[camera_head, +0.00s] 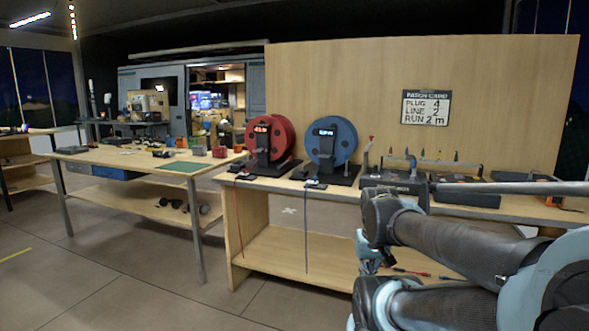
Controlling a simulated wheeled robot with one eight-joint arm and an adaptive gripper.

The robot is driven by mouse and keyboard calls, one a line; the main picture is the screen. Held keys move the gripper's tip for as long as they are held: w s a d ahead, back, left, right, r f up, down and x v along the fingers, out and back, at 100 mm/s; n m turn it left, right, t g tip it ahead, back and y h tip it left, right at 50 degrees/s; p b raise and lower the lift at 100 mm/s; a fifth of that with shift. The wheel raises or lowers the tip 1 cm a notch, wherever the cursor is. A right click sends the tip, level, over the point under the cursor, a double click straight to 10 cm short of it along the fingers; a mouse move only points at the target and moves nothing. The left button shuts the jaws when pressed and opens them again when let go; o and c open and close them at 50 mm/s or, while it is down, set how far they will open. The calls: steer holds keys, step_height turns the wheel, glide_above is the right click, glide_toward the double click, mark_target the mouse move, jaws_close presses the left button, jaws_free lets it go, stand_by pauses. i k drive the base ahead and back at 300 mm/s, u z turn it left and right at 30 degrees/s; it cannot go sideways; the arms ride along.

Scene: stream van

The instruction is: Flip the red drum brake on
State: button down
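The red drum (284,135) stands upright in a black stand (262,150) on the left part of the wooden bench. The stand has a lit label near its top. Small black fittings (242,173) sit at the front left of its base, and a red cord (239,220) hangs down from there over the bench edge. I cannot make out which part is the brake or its position. My arm fills the lower right, well to the right of the red drum.
A patch card (426,107) is on the wooden back panel (330,70). Another table (150,165) with small items stands left. Open floor (130,270) lies in front.

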mark_target(290, 158)
steer(key=i, duration=1)
